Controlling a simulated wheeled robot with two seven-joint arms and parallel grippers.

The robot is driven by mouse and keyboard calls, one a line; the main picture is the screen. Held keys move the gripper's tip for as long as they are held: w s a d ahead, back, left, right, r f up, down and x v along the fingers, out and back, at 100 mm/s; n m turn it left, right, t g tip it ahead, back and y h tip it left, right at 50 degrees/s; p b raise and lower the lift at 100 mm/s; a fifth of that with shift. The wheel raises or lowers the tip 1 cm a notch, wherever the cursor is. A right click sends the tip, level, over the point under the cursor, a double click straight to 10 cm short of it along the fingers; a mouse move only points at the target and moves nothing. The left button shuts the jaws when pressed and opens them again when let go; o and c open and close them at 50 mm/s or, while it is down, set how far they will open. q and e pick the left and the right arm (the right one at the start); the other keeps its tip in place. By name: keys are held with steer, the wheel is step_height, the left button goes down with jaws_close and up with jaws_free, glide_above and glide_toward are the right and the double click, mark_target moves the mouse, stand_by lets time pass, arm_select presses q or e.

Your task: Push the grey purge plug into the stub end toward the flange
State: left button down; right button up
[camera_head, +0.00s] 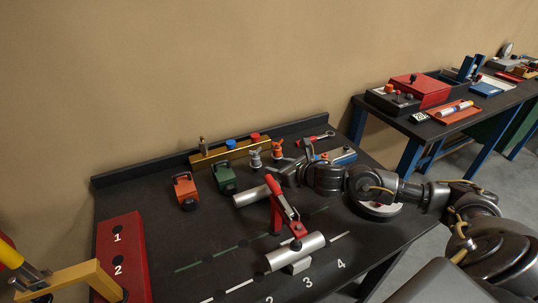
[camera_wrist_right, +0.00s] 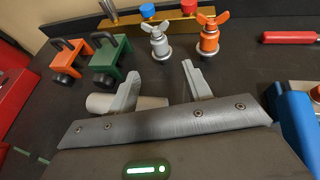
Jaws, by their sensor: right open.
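The grey purge plug (camera_head: 255,160) has a winged top and stands upright at the back of the dark bench; it also shows in the right wrist view (camera_wrist_right: 160,44). My right gripper (camera_head: 272,172) is open and empty, just in front of it and apart from it. In the right wrist view its two fingers (camera_wrist_right: 160,82) point toward the grey plug and the orange plug beside it. A short silver pipe (camera_head: 250,196) lies partly below the fingers. Another silver pipe (camera_head: 290,254) sits under a red clamp on a support. I cannot tell which end is the stub or flange. My left gripper is not in view.
The orange plug (camera_head: 277,148) stands right of the grey one. Orange (camera_head: 185,190) and green (camera_head: 224,178) clamps stand to the left, with a brass bar (camera_head: 212,154) behind. A red numbered block (camera_head: 122,232) is at left. The bench's middle left is clear.

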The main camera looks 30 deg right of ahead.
mark_target(258, 160)
steer(key=shift+w, duration=0.35)
steer(key=b+x, duration=0.1)
steer(key=x, duration=0.5)
steer(key=shift+w+a+f, duration=0.1)
steer(key=shift+w+f, duration=0.1)
steer(key=shift+f, duration=0.05)
steer(key=b+x, duration=0.2)
steer(key=x, duration=0.2)
steer(key=shift+f+b, duration=0.1)
steer(key=shift+b, duration=0.3)
steer(key=shift+w+f, duration=0.1)
steer(key=shift+w, duration=0.3)
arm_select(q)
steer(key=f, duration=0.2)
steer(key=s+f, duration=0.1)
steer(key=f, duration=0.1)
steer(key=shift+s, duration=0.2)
